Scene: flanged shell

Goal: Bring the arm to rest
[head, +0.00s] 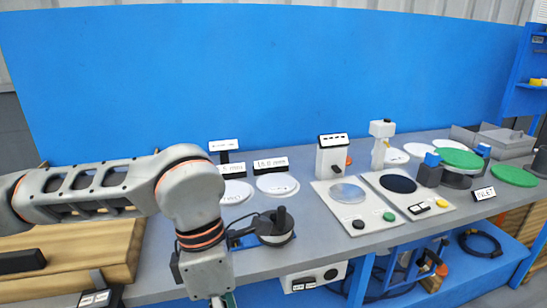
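My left arm comes in from the left, bends at a rounded grey joint and points down in front of the workbench's front edge. My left gripper (218,301) is at the bottom edge of the head view, mostly cut off, so its fingers do not show clearly. I cannot tell whether it is open or holds anything. My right arm and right gripper are not in view.
The grey workbench (300,258) runs behind the arm. A dark round device with a knob (275,228) stands close right of the wrist. A wooden box (75,262) is at left.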

